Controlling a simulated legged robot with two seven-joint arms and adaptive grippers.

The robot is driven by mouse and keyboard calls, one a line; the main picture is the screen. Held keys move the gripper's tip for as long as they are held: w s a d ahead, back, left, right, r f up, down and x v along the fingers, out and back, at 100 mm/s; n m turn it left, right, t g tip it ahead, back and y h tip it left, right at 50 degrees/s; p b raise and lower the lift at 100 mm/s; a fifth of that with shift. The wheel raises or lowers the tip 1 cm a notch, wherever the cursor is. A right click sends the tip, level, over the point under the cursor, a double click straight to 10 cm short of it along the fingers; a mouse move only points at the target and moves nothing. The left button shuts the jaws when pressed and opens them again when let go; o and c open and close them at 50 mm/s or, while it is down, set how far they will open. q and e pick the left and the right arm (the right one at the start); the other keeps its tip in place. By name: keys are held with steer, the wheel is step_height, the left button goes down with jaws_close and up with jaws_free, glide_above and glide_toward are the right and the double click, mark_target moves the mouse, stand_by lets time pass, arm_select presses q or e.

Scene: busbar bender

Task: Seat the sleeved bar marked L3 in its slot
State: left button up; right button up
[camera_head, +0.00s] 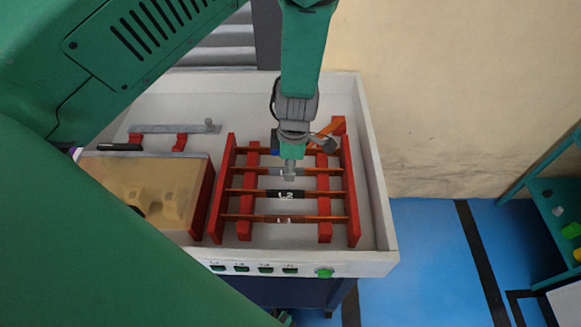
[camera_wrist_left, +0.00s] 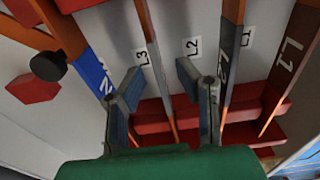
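The L3 bar, with orange ends and a grey sleeve, lies across the red rack (camera_head: 352,205). In the left wrist view the L3 bar (camera_wrist_left: 158,70) runs between the fingers of my left gripper (camera_wrist_left: 160,88), beside a white L3 label (camera_wrist_left: 143,57). My left gripper (camera_head: 290,175) points down over the bar's middle and hides part of its sleeve in the head view. The fingers are apart, one on each side of the bar, with visible gaps. I cannot tell how deep the bar sits in its slot. My right gripper is not in view.
Black-sleeved L2 (camera_head: 285,194) and brown-sleeved L1 (camera_head: 284,218) bars lie nearer the front. A blue-sleeved bar (camera_wrist_left: 95,72) is on the other side, near a dark round knob (camera_wrist_left: 48,66). White tray walls (camera_head: 375,175) surround everything.

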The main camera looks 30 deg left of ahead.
arm_select(q)
steer(key=r, duration=0.6)
steer(key=shift+w+d+r, duration=0.15)
steer(key=shift+d, duration=0.1)
steer(key=shift+r, duration=0.25)
steer(key=shift+r, duration=0.1)
